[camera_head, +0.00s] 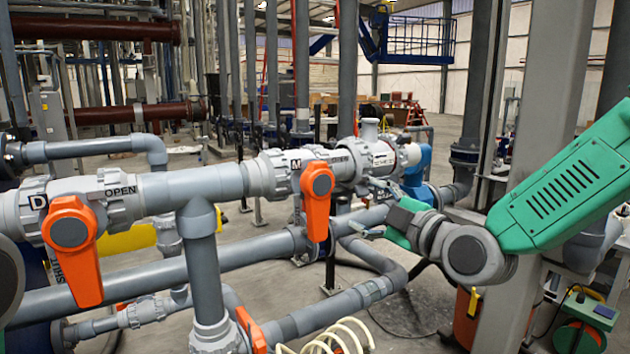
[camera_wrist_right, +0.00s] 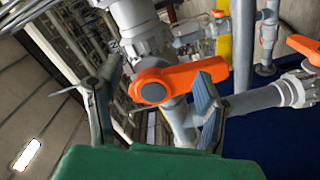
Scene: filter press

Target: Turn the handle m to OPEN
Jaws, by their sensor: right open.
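The handle m (camera_head: 317,200) is an orange lever on a grey pipe valve, beside a label M (camera_head: 295,166). It hangs almost straight down from its round grey hub. My right gripper (camera_head: 370,208) is to the right of the handle, with its fingers spread and nothing held. My left gripper is not in view.
Another orange handle (camera_head: 72,245) hangs down at the left, on a valve labelled D, OPEN and SHUT. Grey pipes (camera_head: 240,258) run below and behind the handles. A grey column (camera_head: 550,110) stands behind my right arm. A yellow pipe (camera_wrist_right: 243,45) shows in the wrist view.

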